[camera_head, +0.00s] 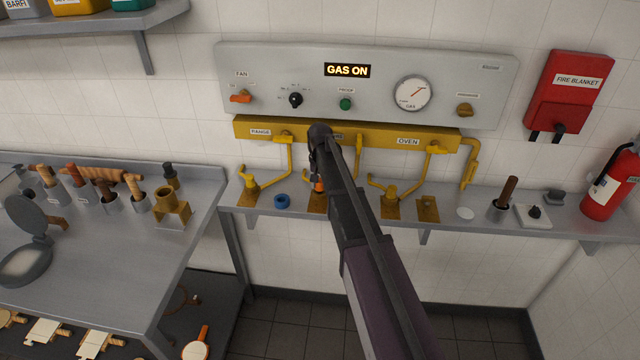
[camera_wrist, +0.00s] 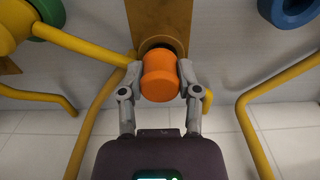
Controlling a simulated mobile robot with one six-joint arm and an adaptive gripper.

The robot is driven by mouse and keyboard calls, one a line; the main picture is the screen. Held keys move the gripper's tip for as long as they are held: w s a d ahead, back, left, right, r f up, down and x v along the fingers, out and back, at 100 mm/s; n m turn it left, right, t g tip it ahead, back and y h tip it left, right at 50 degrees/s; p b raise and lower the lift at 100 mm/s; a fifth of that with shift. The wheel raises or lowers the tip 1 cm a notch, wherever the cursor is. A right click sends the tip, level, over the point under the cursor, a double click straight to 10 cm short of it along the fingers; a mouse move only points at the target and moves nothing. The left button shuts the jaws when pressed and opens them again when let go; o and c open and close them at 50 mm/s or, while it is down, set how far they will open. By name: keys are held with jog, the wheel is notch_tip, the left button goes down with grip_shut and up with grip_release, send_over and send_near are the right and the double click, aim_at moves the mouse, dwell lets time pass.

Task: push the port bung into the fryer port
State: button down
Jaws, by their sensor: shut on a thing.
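The orange port bung (camera_wrist: 159,76) sits between the two fingers of my gripper (camera_wrist: 160,68), which is shut on it. In the wrist view its far end is at the dark round hole (camera_wrist: 158,44) of a brass-coloured port plate (camera_wrist: 155,14), lined up with it. I cannot tell how far it is inside. In the head view the bung (camera_head: 318,184) shows as a small orange spot below my gripper (camera_head: 318,170), above the plate (camera_head: 316,204) on the wall shelf. My arm hides much of this area, and the middle label on the yellow rail is mostly covered.
Yellow pipes (camera_head: 290,163) and valves (camera_head: 249,186) stand close on both sides. A blue ring (camera_head: 281,201) lies left of the port plate. Another brass plate (camera_head: 428,209) is to the right. The grey panel (camera_head: 450,80) above reads GAS ON.

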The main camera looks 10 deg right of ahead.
jog(key=shift+f+b, duration=0.45)
jog(key=shift+f, duration=0.05)
jog(key=shift+c, duration=1.1)
grip_release()
jog(key=shift+r, duration=0.15)
jog(key=shift+r+p, duration=3.9)
jog(key=shift+p, duration=0.15)
jog(key=s+f+n+b, duration=0.1)
jog(key=s+f+b, duration=0.1)
jog(key=s, duration=1.2)
jog(key=s+f+n+b, duration=0.2)
jog(key=s+f+b, duration=0.1)
jog(key=s, duration=1.2)
jog(key=shift+d+n, duration=0.3)
jog(key=shift+d, duration=0.1)
